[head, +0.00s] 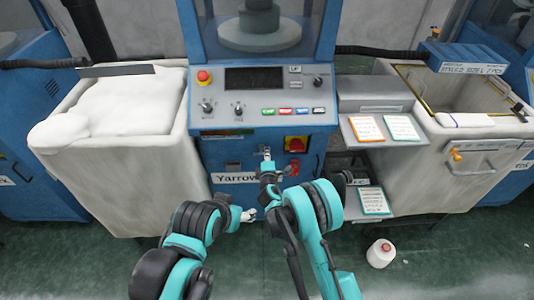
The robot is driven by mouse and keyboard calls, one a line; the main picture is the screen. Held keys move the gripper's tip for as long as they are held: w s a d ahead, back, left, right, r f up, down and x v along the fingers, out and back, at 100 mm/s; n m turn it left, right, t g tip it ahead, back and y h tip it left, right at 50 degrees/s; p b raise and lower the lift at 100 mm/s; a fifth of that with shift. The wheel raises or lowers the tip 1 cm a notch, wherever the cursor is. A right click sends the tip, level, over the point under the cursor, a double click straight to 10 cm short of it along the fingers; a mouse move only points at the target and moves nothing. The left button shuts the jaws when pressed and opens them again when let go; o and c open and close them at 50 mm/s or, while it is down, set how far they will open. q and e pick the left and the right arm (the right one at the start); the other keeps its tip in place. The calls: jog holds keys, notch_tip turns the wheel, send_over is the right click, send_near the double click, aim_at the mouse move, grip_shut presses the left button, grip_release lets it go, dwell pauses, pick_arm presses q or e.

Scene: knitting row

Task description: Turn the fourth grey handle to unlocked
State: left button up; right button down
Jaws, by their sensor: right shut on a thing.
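A small grey handle (266,151) is on the blue front panel of the knitting machine, below the console and left of a red-and-yellow switch (296,144). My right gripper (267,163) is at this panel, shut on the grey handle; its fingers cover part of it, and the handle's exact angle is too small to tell. My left gripper (248,214) is low in front of the machine, away from the panel; whether its jaws are open is unclear.
A red lever (293,168) sits close to the right of my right gripper. A white bin (112,160) stands left, another bin (470,155) right. A shelf with cards (383,130) juts out beside the machine. A white cone (380,254) is on the green floor.

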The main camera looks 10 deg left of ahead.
jog(key=shift+m, duration=0.3)
jog(key=c, duration=1.6)
grip_release()
jog(key=shift+f, duration=0.1)
jog(key=v, duration=0.7)
jog(key=shift+s+d, duration=0.1)
jog(key=shift+s, duration=0.1)
